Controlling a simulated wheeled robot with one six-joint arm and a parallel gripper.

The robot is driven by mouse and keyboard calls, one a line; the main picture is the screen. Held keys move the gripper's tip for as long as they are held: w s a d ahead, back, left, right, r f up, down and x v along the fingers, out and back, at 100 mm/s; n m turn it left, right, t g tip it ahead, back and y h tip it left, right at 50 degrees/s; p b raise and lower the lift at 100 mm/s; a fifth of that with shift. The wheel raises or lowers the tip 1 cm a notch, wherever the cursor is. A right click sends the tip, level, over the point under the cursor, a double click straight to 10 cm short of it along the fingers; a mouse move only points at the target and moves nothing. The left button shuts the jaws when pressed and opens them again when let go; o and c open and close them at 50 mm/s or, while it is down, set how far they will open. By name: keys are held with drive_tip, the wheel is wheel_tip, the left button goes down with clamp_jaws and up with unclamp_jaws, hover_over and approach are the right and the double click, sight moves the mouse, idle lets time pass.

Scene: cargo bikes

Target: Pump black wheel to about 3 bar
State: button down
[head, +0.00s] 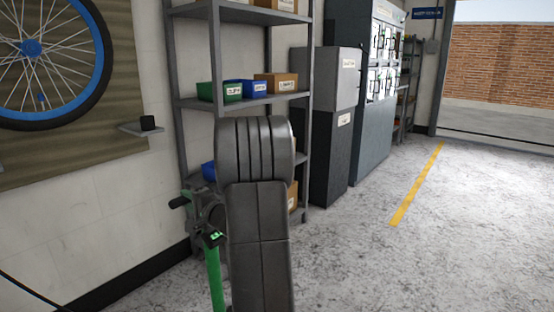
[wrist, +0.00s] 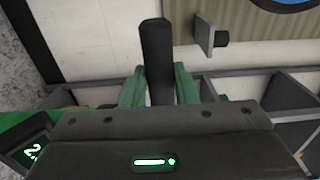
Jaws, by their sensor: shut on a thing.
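A green floor pump (head: 214,278) stands in front of the shelf in the head view, partly behind my arm. Its black handle (head: 179,202) sticks out to the left; in the wrist view the handle (wrist: 156,50) lies between the green fingers. My gripper (wrist: 158,82) is shut on this handle. A small dark display (wrist: 35,152) at the lower left of the wrist view shows a green "2."; the rest is cut off. A wheel with a blue rim and black tyre (head: 100,75) hangs on the wall; I see no wheel with a black rim.
A grey shelf rack (head: 177,80) with green, blue and brown bins stands behind the pump. Grey cabinets (head: 340,80) are to its right. A small wall bracket (head: 135,130) juts out left of the rack. Open floor (head: 360,270) with a yellow line lies to the right.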

wheel_tip(320, 180, up, 25)
drive_tip(key=p, duration=1.3)
drive_tip(key=shift+p, duration=0.35)
drive_tip(key=shift+f, duration=0.1)
wheel_tip(320, 180, down, 26)
drive_tip(key=f+b, duration=0.1)
drive_tip(key=b, duration=1.3)
wheel_tip(320, 180, up, 22)
drive_tip(key=p, duration=1.1)
drive_tip(key=shift+f, duration=0.25)
